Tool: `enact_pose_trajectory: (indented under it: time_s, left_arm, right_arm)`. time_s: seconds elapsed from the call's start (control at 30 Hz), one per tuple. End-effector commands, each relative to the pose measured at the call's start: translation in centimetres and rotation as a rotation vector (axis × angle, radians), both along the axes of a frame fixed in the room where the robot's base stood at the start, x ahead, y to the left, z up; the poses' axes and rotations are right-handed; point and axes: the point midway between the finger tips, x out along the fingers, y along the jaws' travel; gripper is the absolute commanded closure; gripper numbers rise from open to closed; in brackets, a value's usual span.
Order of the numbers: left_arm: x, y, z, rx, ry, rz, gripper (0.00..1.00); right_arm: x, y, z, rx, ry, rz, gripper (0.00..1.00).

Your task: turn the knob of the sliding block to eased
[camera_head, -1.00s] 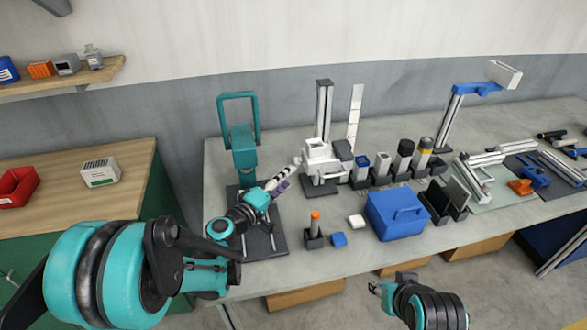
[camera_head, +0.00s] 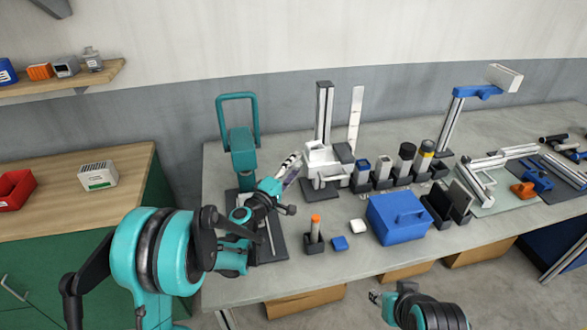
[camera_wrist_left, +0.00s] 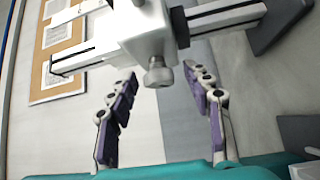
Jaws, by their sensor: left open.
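The white sliding block (camera_head: 322,158) sits on an upright grey column (camera_head: 324,112) at the back middle of the bench. In the left wrist view the block (camera_wrist_left: 142,30) fills the top, and its short grey knob (camera_wrist_left: 157,74) points toward me. My left gripper (camera_head: 291,168) is just left of the block in the head view. In the wrist view its two purple-padded fingers are apart, with the knob appearing between their tips; contact is not visible. The knob is not clear in the head view. My right gripper (camera_head: 376,297) is low in front of the bench, its jaws too small to judge.
A teal-handled stand (camera_head: 241,150) is close behind and left of my left arm. Right of the block are several dark-and-grey canisters (camera_head: 405,160) and a blue box (camera_head: 398,218). An orange-topped holder (camera_head: 315,236) stands in front. The bench's front strip is clear.

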Motion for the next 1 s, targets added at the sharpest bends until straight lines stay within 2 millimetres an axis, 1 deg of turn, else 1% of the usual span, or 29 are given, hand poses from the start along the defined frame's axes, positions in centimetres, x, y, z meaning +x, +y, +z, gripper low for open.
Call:
enact_pose_trajectory:
  time_s: [0.13,0.17,0.2,0.27,0.3,0.33,0.37,0.53,0.63,1.0]
  left_arm:
    - [0.0,0.0,0.0,0.000,0.000,0.000,0.49]
    - [0.0,0.0,0.0,0.000,0.000,0.000,0.52]
    - [0.0,0.0,0.0,0.000,0.000,0.000,0.63]
    - [0.0,0.0,0.0,0.000,0.000,0.000,0.79]
    - [0.0,0.0,0.0,0.000,0.000,0.000,0.89]
    - [0.0,0.0,0.0,0.000,0.000,0.000,0.97]
    - [0.0,0.0,0.0,0.000,0.000,0.000,1.00]
    - [0.0,0.0,0.1,-0.002,0.008,-0.001,1.00]
    - [0.0,0.0,0.3,-0.011,0.040,-0.003,1.00]
    - [0.0,0.0,0.8,-0.093,0.301,-0.004,1.00]
  right_arm:
    - [0.0,0.0,0.0,0.000,0.000,0.000,0.60]
    - [0.0,0.0,0.0,0.000,0.000,0.000,0.60]
    - [0.0,0.0,0.0,0.000,0.000,0.000,0.60]
    - [0.0,0.0,0.0,0.000,0.000,0.000,0.60]
    - [0.0,0.0,0.0,0.000,0.000,0.000,0.60]
    - [0.0,0.0,0.0,0.000,0.000,0.000,0.60]
    - [0.0,0.0,0.0,0.000,0.000,0.000,0.60]
    - [0.0,0.0,0.1,0.000,0.000,0.000,0.60]
    - [0.0,0.0,0.7,0.000,0.000,0.000,0.60]
    - [0.0,0.0,3.7,0.000,0.000,0.000,0.60]
